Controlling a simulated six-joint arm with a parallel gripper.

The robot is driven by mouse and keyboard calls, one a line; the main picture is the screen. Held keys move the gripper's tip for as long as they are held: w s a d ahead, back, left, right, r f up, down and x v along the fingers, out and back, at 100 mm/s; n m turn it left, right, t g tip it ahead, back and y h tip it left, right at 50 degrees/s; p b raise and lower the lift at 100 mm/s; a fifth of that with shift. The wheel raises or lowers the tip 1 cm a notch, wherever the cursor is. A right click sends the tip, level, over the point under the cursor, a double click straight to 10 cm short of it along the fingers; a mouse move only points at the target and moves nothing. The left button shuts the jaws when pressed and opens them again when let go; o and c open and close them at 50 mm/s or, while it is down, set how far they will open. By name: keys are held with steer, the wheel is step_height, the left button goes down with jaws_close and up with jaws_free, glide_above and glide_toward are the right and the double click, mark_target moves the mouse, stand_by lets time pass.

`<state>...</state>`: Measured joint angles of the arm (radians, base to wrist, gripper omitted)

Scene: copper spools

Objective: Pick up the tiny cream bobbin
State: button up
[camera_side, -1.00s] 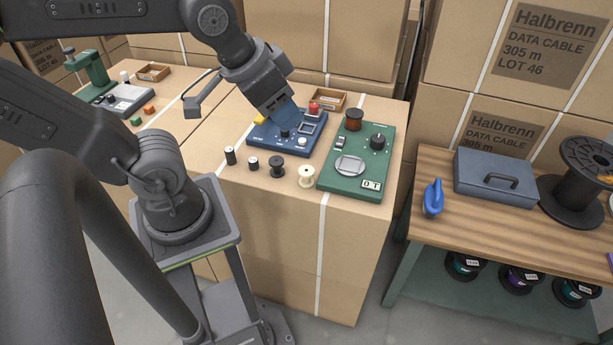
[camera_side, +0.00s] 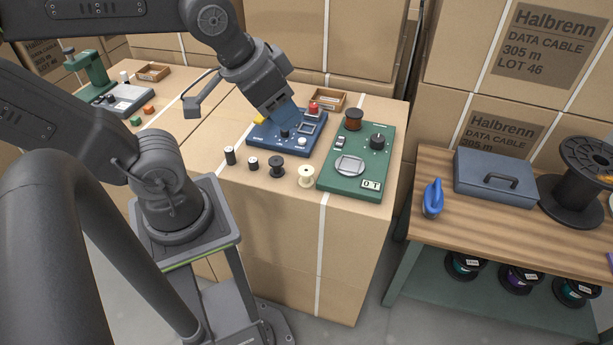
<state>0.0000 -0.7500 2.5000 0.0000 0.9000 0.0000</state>
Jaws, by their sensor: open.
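The tiny cream bobbin (camera_side: 306,176) stands upright on the cardboard-box worktop, near its front edge. It is at the right end of a row of small dark spools.
A dark bobbin (camera_side: 277,166) stands close left of the cream one, with two smaller dark spools further left. A green panel (camera_side: 328,178) with a copper spool (camera_side: 354,119) lies to the right. The blue panel (camera_side: 313,143) lies behind. The worktop's front edge is close.

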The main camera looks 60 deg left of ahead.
steer(key=shift+o, duration=0.2)
steer(key=o, duration=0.6)
steer(key=shift+c, duration=0.2)
steer(key=n+g, duration=0.6)
steer(key=n, duration=1.2)
glide_above(306, 170)
step_height(306, 170, down, 16)
step_height(306, 170, down, 13)
